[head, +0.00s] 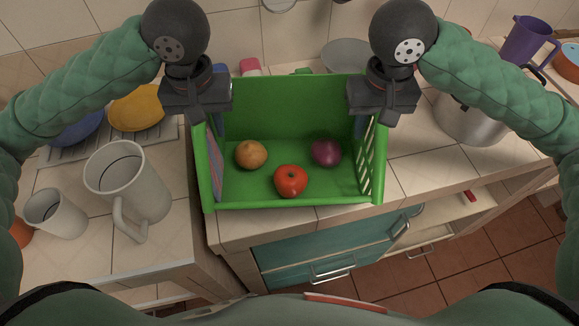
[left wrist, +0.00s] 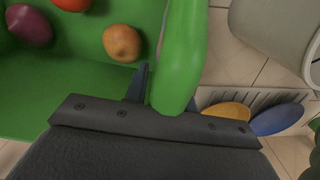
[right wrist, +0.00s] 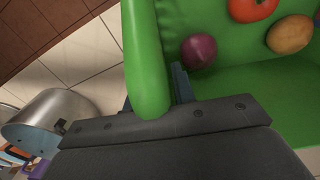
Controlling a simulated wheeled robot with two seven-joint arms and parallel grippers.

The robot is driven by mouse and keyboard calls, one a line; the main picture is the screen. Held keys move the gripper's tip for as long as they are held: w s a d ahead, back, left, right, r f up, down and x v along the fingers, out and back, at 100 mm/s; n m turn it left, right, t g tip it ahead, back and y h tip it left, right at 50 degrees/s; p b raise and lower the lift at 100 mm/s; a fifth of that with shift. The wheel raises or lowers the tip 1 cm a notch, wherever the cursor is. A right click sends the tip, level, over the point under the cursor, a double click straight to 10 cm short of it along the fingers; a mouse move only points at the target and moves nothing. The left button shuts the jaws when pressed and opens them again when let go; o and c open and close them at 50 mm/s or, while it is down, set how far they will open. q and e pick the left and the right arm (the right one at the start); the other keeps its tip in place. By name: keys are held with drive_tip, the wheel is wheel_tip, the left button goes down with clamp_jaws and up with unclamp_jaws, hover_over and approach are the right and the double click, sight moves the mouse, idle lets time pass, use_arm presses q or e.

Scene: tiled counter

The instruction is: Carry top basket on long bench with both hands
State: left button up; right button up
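A green basket (head: 290,101) with slotted side walls is at the front of the tiled counter; I cannot tell whether its base touches the tiles. It holds a brown round vegetable (head: 251,154), a red tomato (head: 291,181) and a purple onion (head: 326,153). My left gripper (head: 208,112) is at its left wall, with the green rim (left wrist: 180,60) between its fingers. My right gripper (head: 378,110) is at the right wall, with the rim (right wrist: 147,60) between its fingers. Both look shut on the rim; the outer fingers are mostly hidden.
A large pale jug (head: 130,185) and a smaller cup (head: 56,213) stand left. Yellow (head: 137,108) and blue bowls sit on a rack behind them. A metal pot (head: 470,120) and purple mug (head: 530,41) are right. A teal drawer (head: 325,250) is below; an open drawer is lower right.

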use_arm(q)
drive_tip(key=shift+r, duration=5.95)
use_arm(e)
drive_tip(key=shift+r, duration=6)
